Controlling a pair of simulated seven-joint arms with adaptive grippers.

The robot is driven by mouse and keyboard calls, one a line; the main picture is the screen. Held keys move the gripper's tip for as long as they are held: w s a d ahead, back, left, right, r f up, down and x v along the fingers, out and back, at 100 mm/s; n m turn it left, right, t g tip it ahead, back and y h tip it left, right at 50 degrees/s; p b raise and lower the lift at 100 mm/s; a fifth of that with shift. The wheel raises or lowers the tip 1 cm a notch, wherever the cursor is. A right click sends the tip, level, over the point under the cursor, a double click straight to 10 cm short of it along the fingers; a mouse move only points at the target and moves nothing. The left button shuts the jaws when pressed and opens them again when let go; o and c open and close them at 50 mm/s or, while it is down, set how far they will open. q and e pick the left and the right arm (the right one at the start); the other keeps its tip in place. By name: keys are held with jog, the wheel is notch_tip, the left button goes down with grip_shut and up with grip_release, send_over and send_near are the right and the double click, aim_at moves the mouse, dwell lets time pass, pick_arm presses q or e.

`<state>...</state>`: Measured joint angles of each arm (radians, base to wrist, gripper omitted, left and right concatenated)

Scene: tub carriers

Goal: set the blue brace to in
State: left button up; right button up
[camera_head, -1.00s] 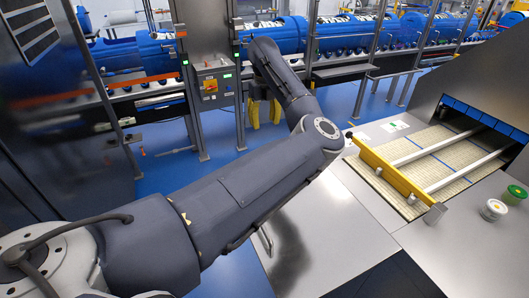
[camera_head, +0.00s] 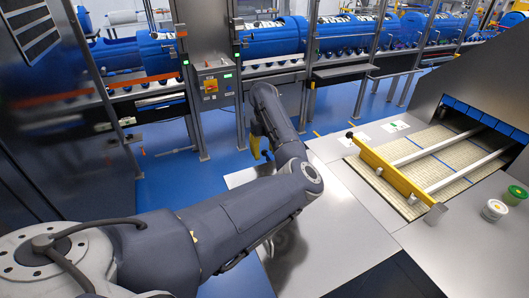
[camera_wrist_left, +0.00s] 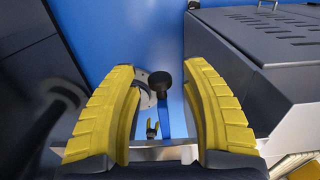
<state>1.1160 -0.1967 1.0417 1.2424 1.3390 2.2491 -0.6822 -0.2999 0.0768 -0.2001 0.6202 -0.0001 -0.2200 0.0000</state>
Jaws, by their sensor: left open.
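My left gripper (camera_head: 258,147) hangs near the back-left corner of the steel worktop, its yellow fingers partly hidden behind my arm. In the left wrist view its two yellow fingers (camera_wrist_left: 158,70) are open, with nothing held. Between and beyond them is a black round knob (camera_wrist_left: 159,82) with a narrow blue bar (camera_wrist_left: 165,117) below it, apart from the fingers. This bar may be the blue brace; I cannot tell its setting. In the head view I cannot make it out. My right gripper is not in view.
The steel worktop (camera_head: 345,235) holds a recessed ribbed bed with a yellow crossbar (camera_head: 390,168). A dark slotted housing (camera_wrist_left: 270,40) stands close to the right finger.

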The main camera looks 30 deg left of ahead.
pick_arm(q)
jog(key=shift+f, duration=0.1)
jog(key=shift+c, duration=0.5)
grip_shut()
